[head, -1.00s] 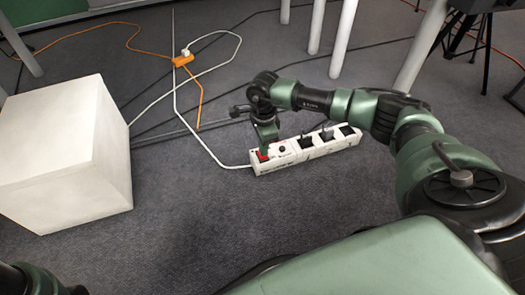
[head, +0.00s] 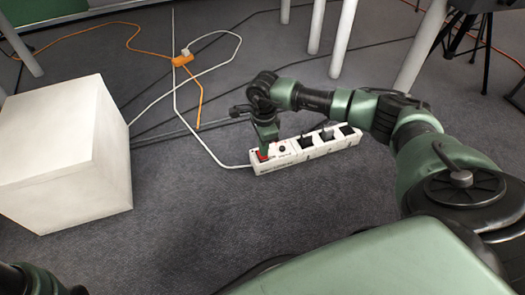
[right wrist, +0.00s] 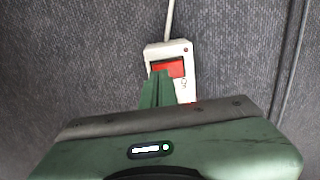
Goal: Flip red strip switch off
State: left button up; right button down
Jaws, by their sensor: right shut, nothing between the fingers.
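A white power strip (head: 312,149) lies on the grey carpet in the head view, with dark sockets along it and a red switch (head: 261,154) at its left end. In the right wrist view the red switch (right wrist: 169,68) shows at the end of the strip (right wrist: 180,50), below where the white cable enters. My right gripper (head: 265,148) is shut and empty, pointing down at the switch. In the right wrist view its green fingers (right wrist: 157,88) overlap the lower left of the switch; I cannot tell whether they touch it. My left gripper is not in view.
A white box (head: 60,150) stands on the carpet at the left. An orange socket block (head: 182,60) with cables lies behind the strip. White table legs (head: 344,40) stand at the back. The carpet in front of the strip is clear.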

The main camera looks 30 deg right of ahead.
jog(key=shift+f+b, duration=0.5)
jog(key=shift+f, duration=0.45)
dwell(0.3)
notch_tip(320, 180, up, 7)
jog(key=p, duration=0.6)
jog(key=shift+r, duration=0.1)
dwell(0.6)
